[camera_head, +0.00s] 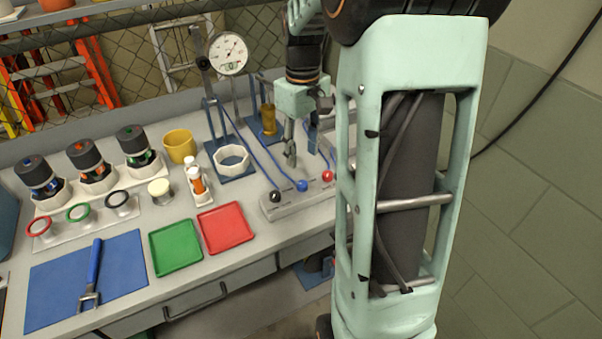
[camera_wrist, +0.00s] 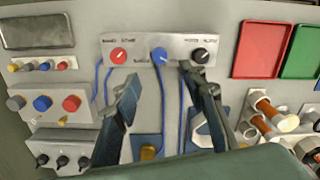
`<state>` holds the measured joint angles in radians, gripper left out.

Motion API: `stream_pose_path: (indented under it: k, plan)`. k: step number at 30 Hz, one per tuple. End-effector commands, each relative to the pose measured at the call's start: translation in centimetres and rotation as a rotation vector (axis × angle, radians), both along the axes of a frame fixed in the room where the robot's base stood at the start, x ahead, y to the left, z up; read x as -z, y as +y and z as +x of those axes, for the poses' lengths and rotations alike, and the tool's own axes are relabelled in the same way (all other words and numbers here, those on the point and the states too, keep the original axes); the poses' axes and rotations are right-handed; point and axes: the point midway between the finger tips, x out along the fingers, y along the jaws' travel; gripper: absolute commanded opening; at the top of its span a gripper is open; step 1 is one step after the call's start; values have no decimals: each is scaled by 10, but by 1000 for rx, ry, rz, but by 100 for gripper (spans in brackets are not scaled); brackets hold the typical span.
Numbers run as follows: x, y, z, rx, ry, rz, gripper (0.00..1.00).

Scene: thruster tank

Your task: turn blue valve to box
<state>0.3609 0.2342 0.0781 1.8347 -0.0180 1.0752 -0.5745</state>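The blue valve knob (camera_head: 302,185) sits on a pale valve panel (camera_head: 290,205), between a black knob (camera_head: 275,197) and a red knob (camera_head: 327,176). In the wrist view the blue knob (camera_wrist: 160,55) is at the top middle, with the red knob (camera_wrist: 118,56) on its left and the black knob (camera_wrist: 201,55) on its right. The panel lettering is too small to read. My gripper (camera_head: 302,156) is open and empty above the bench, behind the panel. In the wrist view its fingers (camera_wrist: 159,78) are spread either side of the blue knob's line, apart from it.
Blue hoses run from the panel toward a dial gauge stand (camera_head: 228,54). Red (camera_head: 226,229) and green (camera_head: 176,247) trays lie left of the panel. Another control block, with grey, blue (camera_wrist: 42,103) and red knobs, is at left in the wrist view.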

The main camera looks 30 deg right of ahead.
Motion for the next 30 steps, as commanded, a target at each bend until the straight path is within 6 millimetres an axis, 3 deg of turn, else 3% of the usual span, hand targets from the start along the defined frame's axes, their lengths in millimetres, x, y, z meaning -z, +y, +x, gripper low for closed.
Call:
stream_pose_path:
  k: [9,15,27,30]
  plan:
    - [61,0,-1,2,4,-1,39]
    - [88,0,-1,2,3,-2,39]
    - [96,-1,0,2,-1,-3,39]
    - [96,-1,0,2,-1,-3,30]
